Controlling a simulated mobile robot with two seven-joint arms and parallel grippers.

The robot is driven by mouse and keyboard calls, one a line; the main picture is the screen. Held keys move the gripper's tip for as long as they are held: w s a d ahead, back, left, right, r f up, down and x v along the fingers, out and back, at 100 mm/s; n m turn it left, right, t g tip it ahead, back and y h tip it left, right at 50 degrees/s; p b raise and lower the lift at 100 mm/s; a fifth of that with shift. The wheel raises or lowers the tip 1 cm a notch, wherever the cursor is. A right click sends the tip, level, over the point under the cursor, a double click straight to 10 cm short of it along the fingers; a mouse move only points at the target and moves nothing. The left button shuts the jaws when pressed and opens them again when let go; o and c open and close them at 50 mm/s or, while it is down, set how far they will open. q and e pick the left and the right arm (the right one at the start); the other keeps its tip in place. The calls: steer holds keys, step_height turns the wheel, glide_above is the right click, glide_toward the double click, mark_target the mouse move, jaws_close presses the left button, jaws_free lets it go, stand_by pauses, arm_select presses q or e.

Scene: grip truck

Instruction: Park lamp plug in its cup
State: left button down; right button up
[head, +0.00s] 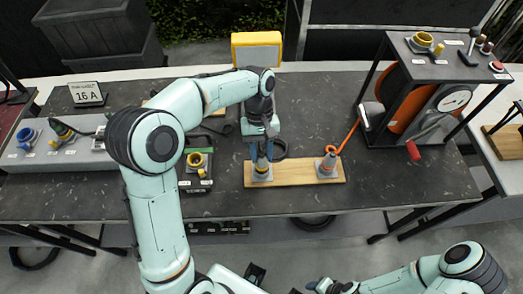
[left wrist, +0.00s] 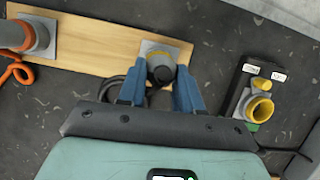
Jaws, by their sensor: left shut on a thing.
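The lamp plug (head: 262,164), dark grey with a yellow band, is upright at the left cup (head: 262,177) on the wooden board (head: 295,172). My left gripper (head: 261,148) points down from above with its blue fingers shut on the plug. In the left wrist view the plug (left wrist: 160,70) sits between the fingertips (left wrist: 160,88), over the cup's square grey base (left wrist: 172,50). I cannot tell how deep the plug sits. My right gripper (head: 322,286) is low at the bottom edge, away from the board; its jaws are unclear.
An orange-cabled plug (head: 327,164) stands at the board's right end. A yellow socket box (head: 197,164) is left of the board. A grey socket panel (head: 75,150) lies far left, and a cable reel stand (head: 430,100) is right. Table front is clear.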

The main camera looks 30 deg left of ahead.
arm_select(q)
steer(key=shift+f, duration=0.8)
arm_select(e)
steer(key=shift+s+f, duration=0.2)
steer(key=shift+f, duration=0.15)
arm_select(q)
steer(key=shift+c, duration=1.8)
jaws_free()
steer(key=shift+r, duration=0.1)
steer(key=shift+r+p, duration=1.35)
steer(key=shift+r, duration=1.15)
arm_select(e)
steer(key=w+r, duration=0.1)
steer(key=r, duration=0.1)
steer(key=w+r, duration=0.2)
arm_select(q)
steer(key=shift+f, duration=0.1)
arm_select(e)
steer(key=shift+s, duration=0.15)
